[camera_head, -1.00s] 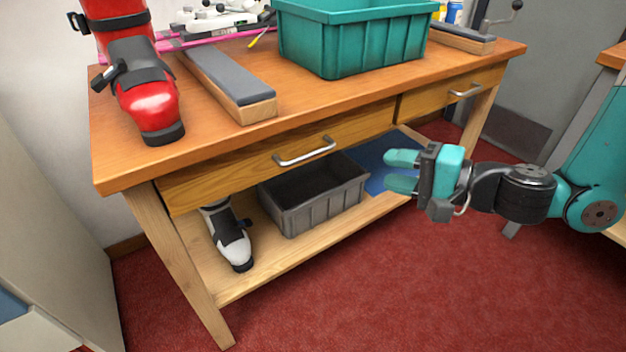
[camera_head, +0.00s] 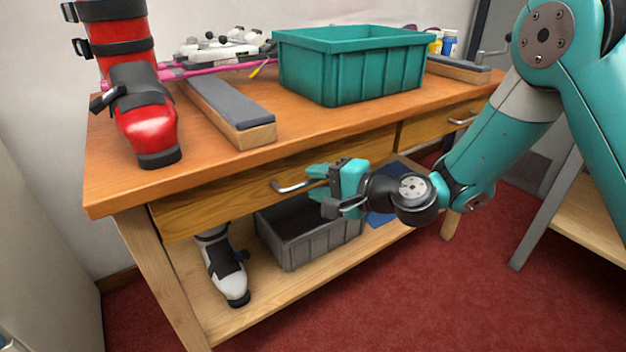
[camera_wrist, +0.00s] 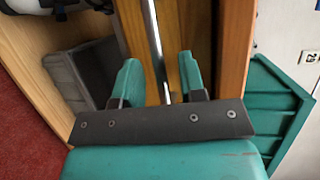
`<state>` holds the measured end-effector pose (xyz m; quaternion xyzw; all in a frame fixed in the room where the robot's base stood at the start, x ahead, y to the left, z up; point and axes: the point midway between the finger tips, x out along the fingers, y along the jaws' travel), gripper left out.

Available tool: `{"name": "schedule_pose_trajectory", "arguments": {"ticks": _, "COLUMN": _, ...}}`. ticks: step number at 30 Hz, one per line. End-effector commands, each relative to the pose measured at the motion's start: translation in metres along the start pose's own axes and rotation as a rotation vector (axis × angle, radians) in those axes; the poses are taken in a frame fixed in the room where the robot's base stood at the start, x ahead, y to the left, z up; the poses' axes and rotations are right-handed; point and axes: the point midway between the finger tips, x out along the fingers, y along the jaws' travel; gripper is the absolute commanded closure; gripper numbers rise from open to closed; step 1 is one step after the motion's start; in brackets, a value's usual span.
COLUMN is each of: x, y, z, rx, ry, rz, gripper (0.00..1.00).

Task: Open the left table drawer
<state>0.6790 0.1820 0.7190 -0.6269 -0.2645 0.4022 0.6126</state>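The left table drawer (camera_head: 215,205) is a wooden front under the tabletop, flush with the table and shut. Its silver bar handle (camera_head: 288,187) is partly hidden on the right by my gripper (camera_head: 316,181). My gripper is open, with its teal fingers at the handle's right part. In the wrist view the handle (camera_wrist: 152,35) runs between the two spread fingers (camera_wrist: 158,76), with a gap on each side. The drawer front (camera_wrist: 199,35) lies behind it. I cannot tell how deep the bar sits between the fingers.
A teal bin (camera_head: 350,68), a red boot (camera_head: 150,128) and a padded block (camera_head: 228,108) stand on the tabletop (camera_head: 120,180). Below are a grey crate (camera_head: 310,242) and a white boot (camera_head: 226,270). The right drawer (camera_head: 432,127) is shut. Red floor in front is clear.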

Motion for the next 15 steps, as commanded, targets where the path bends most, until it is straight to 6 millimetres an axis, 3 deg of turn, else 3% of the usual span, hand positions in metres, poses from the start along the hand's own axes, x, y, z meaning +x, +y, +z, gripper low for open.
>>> {"name": "schedule_pose_trajectory", "arguments": {"ticks": 4, "x": 0.0128, "y": 0.0001, "z": 0.0004, "rx": 0.001, "ry": -0.001, "rz": 0.0, "gripper": 0.63}}
{"name": "schedule_pose_trajectory", "arguments": {"ticks": 14, "x": 0.0156, "y": 0.0003, "z": -0.0001, "rx": 0.001, "ry": 0.001, "rz": 0.0, "gripper": 0.63}}
{"name": "schedule_pose_trajectory", "arguments": {"ticks": 15, "x": 0.0156, "y": 0.0003, "z": -0.0001, "rx": 0.001, "ry": 0.001, "rz": 0.0, "gripper": 0.72}}
